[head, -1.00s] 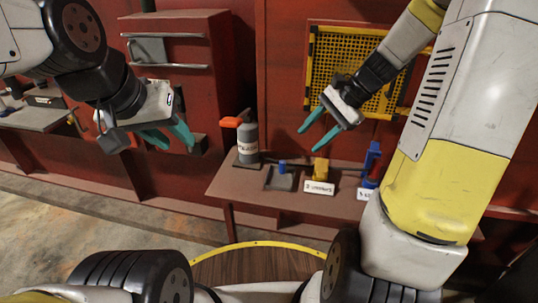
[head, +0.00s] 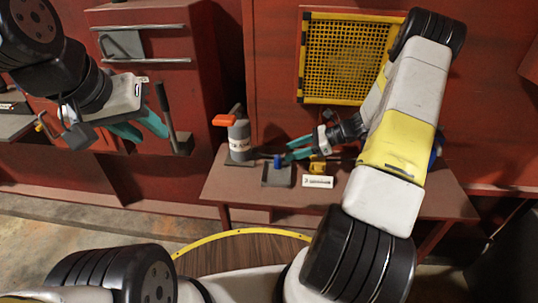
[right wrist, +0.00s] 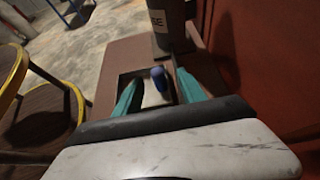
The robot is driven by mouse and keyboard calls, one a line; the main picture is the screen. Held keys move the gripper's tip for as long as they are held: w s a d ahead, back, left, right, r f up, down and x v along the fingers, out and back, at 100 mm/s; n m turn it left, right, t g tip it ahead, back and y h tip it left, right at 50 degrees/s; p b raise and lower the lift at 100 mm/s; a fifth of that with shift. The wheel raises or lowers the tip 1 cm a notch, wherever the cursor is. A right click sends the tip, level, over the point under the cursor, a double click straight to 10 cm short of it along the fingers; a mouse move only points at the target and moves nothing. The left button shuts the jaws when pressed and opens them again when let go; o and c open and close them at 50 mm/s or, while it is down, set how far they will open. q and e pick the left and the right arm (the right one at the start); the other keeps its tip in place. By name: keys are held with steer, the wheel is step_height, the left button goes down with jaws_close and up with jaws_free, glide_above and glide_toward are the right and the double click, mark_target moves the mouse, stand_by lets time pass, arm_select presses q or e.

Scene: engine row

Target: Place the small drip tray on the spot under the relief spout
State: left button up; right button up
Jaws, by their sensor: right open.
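A small dark square tray (head: 277,181) with an upright blue knob (head: 278,161) sits on the brown table, right of a grey cylinder (head: 239,140) with an orange handle. My right gripper (head: 290,152) is open and empty, close above the tray. In the right wrist view its teal fingers stand on either side of the blue knob (right wrist: 158,77), apart from it as far as I can see. My left gripper (head: 154,137) hangs at the left before the red cabinet, fingers apart and empty. I cannot make out the relief spout or the spot clearly.
The brown table (head: 235,191) backs onto a red wall with a yellow mesh panel (head: 350,60). My right forearm hides the table's right part. A dark lever stands by my left gripper.

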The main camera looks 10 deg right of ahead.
mark_target(279, 155)
steer(key=x, duration=0.4)
steer(key=shift+s+a, duration=0.2)
steer(key=shift+a, duration=0.1)
jaws_close()
stand_by(1.1)
